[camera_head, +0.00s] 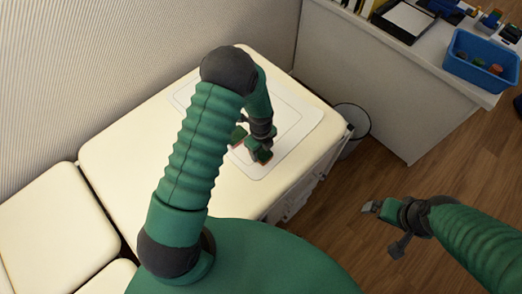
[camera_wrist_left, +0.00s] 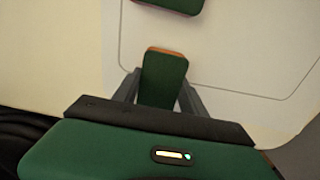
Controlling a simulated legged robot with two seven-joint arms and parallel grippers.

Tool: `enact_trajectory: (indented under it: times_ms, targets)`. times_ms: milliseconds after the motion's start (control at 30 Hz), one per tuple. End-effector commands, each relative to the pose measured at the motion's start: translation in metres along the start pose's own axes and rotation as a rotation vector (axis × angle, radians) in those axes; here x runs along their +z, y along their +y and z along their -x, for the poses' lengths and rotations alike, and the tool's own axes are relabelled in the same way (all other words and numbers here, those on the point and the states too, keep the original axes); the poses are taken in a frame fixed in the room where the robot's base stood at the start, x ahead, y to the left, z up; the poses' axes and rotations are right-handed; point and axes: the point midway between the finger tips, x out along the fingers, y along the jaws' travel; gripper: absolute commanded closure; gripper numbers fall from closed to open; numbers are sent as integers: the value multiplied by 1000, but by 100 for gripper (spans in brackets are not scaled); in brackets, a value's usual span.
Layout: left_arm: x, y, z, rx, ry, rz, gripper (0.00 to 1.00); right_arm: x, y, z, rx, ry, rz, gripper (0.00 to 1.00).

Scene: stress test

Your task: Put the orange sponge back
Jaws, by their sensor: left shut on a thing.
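My left gripper (camera_head: 257,147) reaches down over a pale mat (camera_head: 292,108) on the cream padded bench. In the left wrist view its two grey fingers (camera_wrist_left: 158,88) are shut on a sponge (camera_wrist_left: 164,78) with a dark green top and a thin orange edge. In the head view the held sponge (camera_head: 264,156) is small and partly hidden by the gripper. My right gripper (camera_head: 371,207) hangs over the wooden floor, away from the bench; its jaw opening is unclear.
A waste basket (camera_head: 354,121) stands beside the bench (camera_head: 120,150). A wall runs behind the bench.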

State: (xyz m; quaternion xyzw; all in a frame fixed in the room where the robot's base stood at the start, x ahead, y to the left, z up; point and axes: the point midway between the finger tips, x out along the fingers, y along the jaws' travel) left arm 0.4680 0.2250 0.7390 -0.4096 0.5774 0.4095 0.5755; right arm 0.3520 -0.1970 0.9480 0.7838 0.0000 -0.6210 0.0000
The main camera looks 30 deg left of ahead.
Motion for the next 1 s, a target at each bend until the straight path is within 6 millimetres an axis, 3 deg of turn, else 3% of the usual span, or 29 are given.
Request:
enact_trajectory:
  times_ms: [300,333,467,833,1000]
  targets:
    - [0,0,-5,-1,-1,0,83,0,0,-2,0,0,0,3]
    - [0,0,-4,-2,-1,0,47,0,0,-1,0,0,0,3]
    - [0,0,-4,-1,-1,0,30,0,0,-1,0,0,0,3]
    - [0,-1,2,-3,-1,1,29,0,0,0,0,0,0,3]
    - [1,-2,37,-8,-3,0,29,0,0,1,0,0,0,3]
